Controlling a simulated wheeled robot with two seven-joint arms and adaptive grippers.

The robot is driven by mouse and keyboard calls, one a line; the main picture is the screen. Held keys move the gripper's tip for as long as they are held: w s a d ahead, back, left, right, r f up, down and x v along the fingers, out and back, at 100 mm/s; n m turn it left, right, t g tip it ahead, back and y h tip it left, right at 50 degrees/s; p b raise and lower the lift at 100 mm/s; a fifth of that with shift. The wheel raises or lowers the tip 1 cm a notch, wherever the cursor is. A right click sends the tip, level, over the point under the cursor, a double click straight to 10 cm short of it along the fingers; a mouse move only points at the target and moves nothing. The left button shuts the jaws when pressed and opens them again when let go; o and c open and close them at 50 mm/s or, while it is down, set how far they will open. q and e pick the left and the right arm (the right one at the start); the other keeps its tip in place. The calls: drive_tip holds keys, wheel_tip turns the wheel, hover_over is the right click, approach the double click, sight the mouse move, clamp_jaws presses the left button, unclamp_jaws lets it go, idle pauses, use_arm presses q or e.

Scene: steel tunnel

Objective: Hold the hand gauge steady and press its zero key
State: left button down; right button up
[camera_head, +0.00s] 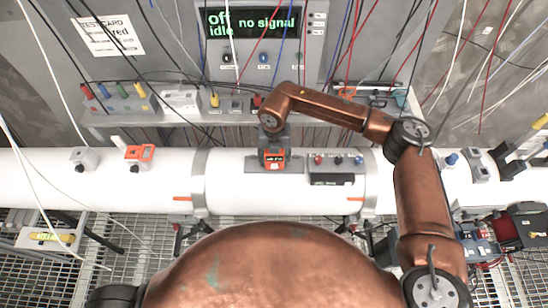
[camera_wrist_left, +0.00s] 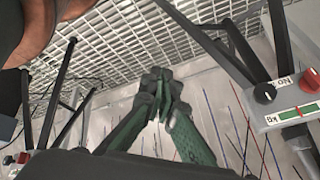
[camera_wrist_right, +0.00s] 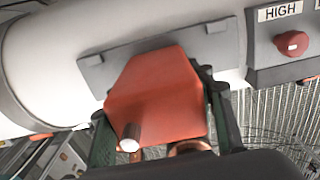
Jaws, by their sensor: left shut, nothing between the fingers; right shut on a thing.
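The orange hand gauge (camera_head: 277,165) is at the grey plate (camera_head: 250,165) on the white pipe, with a small lit display facing up. My right gripper (camera_head: 272,142) comes down over it and is shut on it. In the right wrist view the orange gauge (camera_wrist_right: 160,85) sits between the dark green fingers, close to the plate; I cannot tell whether they touch. A short pale-tipped stub sticks out of the gauge. I cannot make out the zero key. My left gripper (camera_wrist_left: 162,88) is shut and empty, seen only in the left wrist view, away from the gauge.
A grey box (camera_head: 333,178) with red and blue buttons sits just right of the gauge on the pipe. Another orange device (camera_head: 140,153) is further left. A wall display (camera_head: 262,30) reads "off", "idle", "no signal". Thin cables hang across. Metal grating lies below.

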use_arm(q)
drive_tip(key=w+d+r+m+t+h, duration=0.4)
drive_tip(key=w+d+r+m, duration=0.55)
drive_tip(key=d+r, duration=0.6)
drive_tip(key=d+r+m+h, duration=0.2)
drive_tip(key=d+r, duration=0.3)
drive_tip(key=r, duration=0.2)
drive_tip(key=w+d+r+m+t+h, duration=0.1)
drive_tip(key=d+r, duration=0.3)
drive_tip(key=r, duration=0.4)
drive_tip(key=w+d+r+m+h, duration=0.1)
drive_tip(key=d+r+m+h, duration=0.1)
drive_tip(key=d+r, duration=0.3)
drive_tip(key=shift+w+d+r+m+t+h, duration=0.1)
drive_tip(key=shift+d+r+m+t+h, duration=0.15)
drive_tip(key=shift+r, duration=0.4)
drive_tip(key=shift+d+r+m+t+h, duration=0.1)
drive_tip(key=shift+r+h, duration=0.25)
drive_tip(key=shift+r, duration=0.3)
drive_tip(key=w+a+r+n+t+h, duration=0.1)
drive_tip(key=a+r+n, duration=0.15)
drive_tip(key=r, duration=0.65)
drive_tip(key=w+a+r+n+t+h, duration=0.15)
drive_tip(key=r+n, duration=0.25)
drive_tip(key=r, duration=0.4)
drive_tip(key=shift+n, duration=0.25)
drive_tip(key=shift+w+d+r, duration=0.1)
drive_tip(key=shift+w, duration=1.85)
drive_tip(key=shift+w+r, duration=0.1)
drive_tip(key=shift+w, duration=1.85)
